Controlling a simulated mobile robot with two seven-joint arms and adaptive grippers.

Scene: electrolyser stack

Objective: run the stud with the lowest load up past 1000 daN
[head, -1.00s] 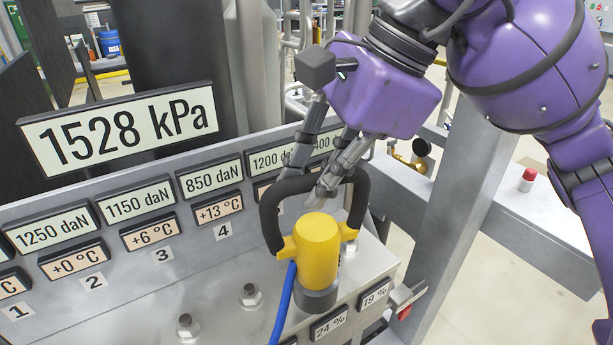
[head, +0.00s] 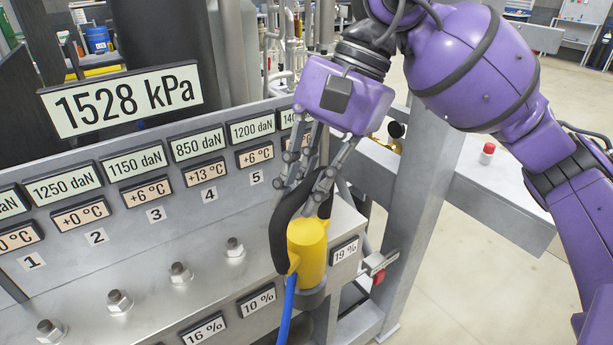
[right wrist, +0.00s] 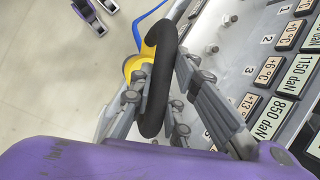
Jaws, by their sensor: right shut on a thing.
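The load displays run along the sloped panel. The 850 daN display (head: 198,144), above the number 4 (head: 209,195), is the lowest I can read; the one at far right is partly hidden. A yellow tool (head: 307,250) with a black loop handle (head: 285,235), grey lower end and blue hose hangs or stands upright at the block's front right. My right gripper (head: 308,190) is shut on the handle, which also shows between the fingers in the right wrist view (right wrist: 160,80). I cannot tell whether the tool sits on a stud. My left gripper is out of view.
Several bare studs, one of them nearest the tool (head: 234,247), stand on the grey block (head: 150,310) left of the tool. Percent displays, such as 10 % (head: 257,300), line its front. A grey post (head: 420,200) rises to the right. A pressure display (head: 122,102) reads 1528 kPa.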

